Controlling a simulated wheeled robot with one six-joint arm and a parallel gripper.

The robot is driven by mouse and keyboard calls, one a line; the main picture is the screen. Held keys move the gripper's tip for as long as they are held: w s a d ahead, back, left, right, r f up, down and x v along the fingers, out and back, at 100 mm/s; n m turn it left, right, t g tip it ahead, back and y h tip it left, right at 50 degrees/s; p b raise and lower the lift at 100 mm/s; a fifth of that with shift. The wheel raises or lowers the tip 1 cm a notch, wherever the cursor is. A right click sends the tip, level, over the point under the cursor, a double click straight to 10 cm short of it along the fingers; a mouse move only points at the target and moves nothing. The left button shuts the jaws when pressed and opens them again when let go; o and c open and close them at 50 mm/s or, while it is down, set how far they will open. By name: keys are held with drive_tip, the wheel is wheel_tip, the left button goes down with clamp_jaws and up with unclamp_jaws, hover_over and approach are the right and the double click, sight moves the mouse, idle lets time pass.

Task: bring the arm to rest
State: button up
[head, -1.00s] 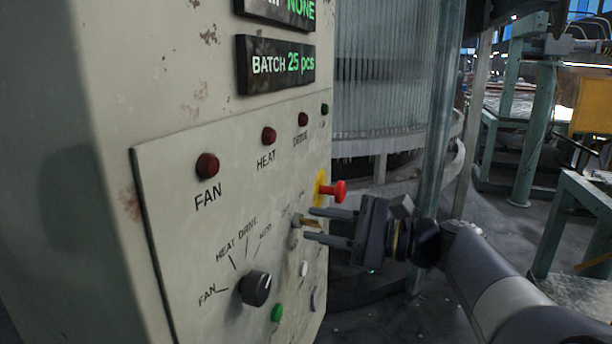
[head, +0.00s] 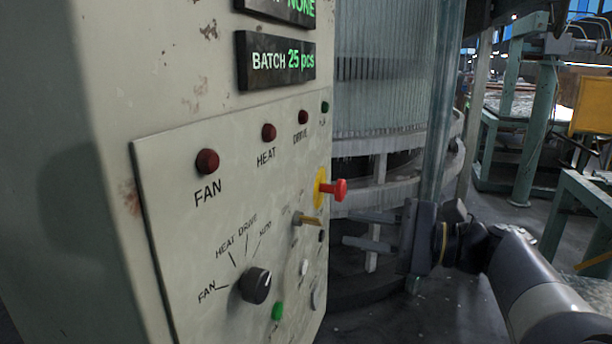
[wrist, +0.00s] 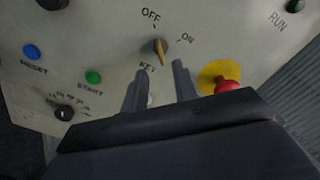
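My gripper (head: 370,230) stands to the right of the control panel (head: 170,190), its two fingers apart, pointing at the panel with nothing between them. The key switch (head: 305,219) on the panel has a brass-coloured key and is clear of the fingers in the head view. In the wrist view the key (wrist: 160,47) shows beyond the gap between the fingertips (wrist: 160,70), below the OFF and ON labels. My arm reaches in from the lower right.
A red mushroom button (head: 338,189) on a yellow plate sticks out of the panel close to my gripper. A selector knob (head: 256,285) and green button (head: 278,311) sit lower. A tall cylinder of glass tubes (head: 385,80) stands behind. A green-grey bench (head: 580,225) is at right.

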sight(321, 223)
drive_tip(key=x, duration=0.7)
drive_tip(key=shift+s, duration=0.1)
drive_tip(key=shift+a+r+m+p, duration=0.1)
drive_tip(key=shift+r+m+p, duration=0.15)
drive_tip(key=shift+p, duration=0.5)
drive_tip(key=m+p, duration=0.9)
drive_tip(key=m, duration=0.1)
drive_tip(key=shift+f+m+p, duration=0.1)
drive_tip(key=shift+m+p, duration=0.9)
drive_tip(key=shift+m, duration=0.9)
drive_tip(key=shift+f+m+p, duration=0.15)
drive_tip(key=shift+m+p, duration=0.85)
drive_tip(key=shift+m, duration=0.85)
